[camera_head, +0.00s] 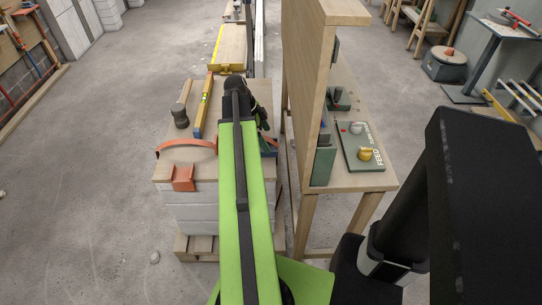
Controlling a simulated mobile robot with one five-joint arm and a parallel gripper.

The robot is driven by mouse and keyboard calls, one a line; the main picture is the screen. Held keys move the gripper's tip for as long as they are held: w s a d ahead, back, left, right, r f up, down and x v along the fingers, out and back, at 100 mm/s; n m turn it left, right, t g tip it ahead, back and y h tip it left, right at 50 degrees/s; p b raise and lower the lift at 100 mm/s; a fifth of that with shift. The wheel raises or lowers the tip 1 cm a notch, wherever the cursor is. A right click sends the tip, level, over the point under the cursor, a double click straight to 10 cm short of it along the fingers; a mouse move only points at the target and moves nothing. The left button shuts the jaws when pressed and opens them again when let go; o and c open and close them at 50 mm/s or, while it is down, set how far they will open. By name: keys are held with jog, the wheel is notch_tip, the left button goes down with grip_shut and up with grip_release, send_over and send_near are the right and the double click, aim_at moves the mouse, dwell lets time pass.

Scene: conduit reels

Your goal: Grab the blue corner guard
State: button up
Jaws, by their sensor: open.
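A dark blue piece, which looks like the blue corner guard (271,149), shows at the right edge of the block stack's wooden top. My lime-green arm hides its left part. An orange corner guard (183,178) sits over the front left edge of the same stack. My gripper (263,120) is at the far end of my arm, above the stack's top and just beyond the blue piece. It is open. Its fingers are small, dark and partly hidden by the arm, and I see nothing held in it.
The wooden top (172,165) also bears an orange curved handle (187,148), a yellow level (203,110) and a wooden-handled tool (182,112). A wooden bench with an upright panel (303,75) stands close on the right. The concrete floor (95,150) at left is mostly clear.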

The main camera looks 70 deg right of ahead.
aim_at(273, 148)
jog(key=b+x, duration=0.4)
jog(key=x, duration=0.1)
jog(key=shift+f, duration=0.1)
jog(key=shift+r, duration=0.2)
jog(key=c, duration=1.5)
notch_tip(273, 148, up, 10)
jog(key=p, duration=1)
